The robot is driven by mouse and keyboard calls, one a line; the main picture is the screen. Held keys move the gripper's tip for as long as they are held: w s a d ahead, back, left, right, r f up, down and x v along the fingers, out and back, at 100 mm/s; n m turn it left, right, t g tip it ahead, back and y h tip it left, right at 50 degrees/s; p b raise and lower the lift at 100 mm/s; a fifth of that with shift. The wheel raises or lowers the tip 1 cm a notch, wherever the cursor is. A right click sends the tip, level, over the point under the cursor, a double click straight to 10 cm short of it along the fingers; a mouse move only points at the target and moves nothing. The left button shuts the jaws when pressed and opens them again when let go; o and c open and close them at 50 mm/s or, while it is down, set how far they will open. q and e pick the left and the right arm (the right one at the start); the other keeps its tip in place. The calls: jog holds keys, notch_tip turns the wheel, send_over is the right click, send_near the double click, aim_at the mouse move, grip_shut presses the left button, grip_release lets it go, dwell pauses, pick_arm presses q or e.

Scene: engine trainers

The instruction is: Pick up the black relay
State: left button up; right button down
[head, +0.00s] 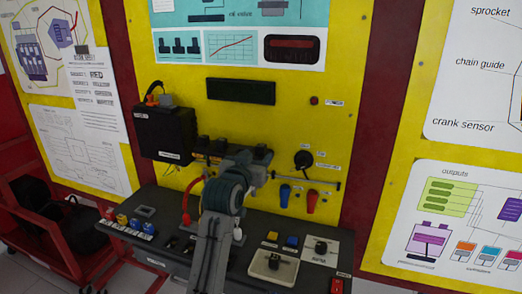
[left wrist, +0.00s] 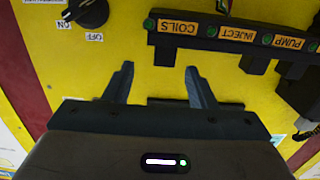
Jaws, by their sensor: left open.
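A black relay rail with labels COILS, INJECT and PUMP (left wrist: 237,37) is mounted on the yellow panel and shows upside down in the left wrist view. Dark blocks sit on it; a black block (left wrist: 297,68) stands out at the right, likely a relay. In the head view a dark block (head: 203,144) sits on the rail's left part; I cannot tell which is the black relay. My left gripper (left wrist: 158,70) is open and empty, with its fingers in front of the panel near the COILS end. In the head view my left arm hides part of the rail. My right gripper is not seen.
A black box (head: 165,133) hangs left of the rail. A black knob (left wrist: 88,11) marked ON and OFF is near the rail. On the dark bench are a white tray (head: 255,271) with a dark item, blue (head: 292,240) and yellow (head: 272,235) blocks, and several small coloured parts.

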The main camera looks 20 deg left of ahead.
aim_at(263, 146)
pick_arm(q)
jog(key=w, duration=0.3)
jog(key=shift+w+f+p, duration=0.15)
jog(key=shift+p, duration=0.15)
jog(key=w+p, duration=0.1)
jog(key=w, duration=0.1)
jog(key=w+p, duration=0.1)
jog(key=w, duration=0.1)
jog(key=shift+w+a+p, duration=0.2)
jog(key=shift+w+p, duration=0.05)
jog(key=shift+p, duration=0.05)
jog(key=shift+w+f, duration=0.15)
jog(key=shift+w, duration=0.2)
jog(key=shift+s, duration=0.1)
jog(key=shift+c, duration=0.2)
jog(key=c, duration=1)
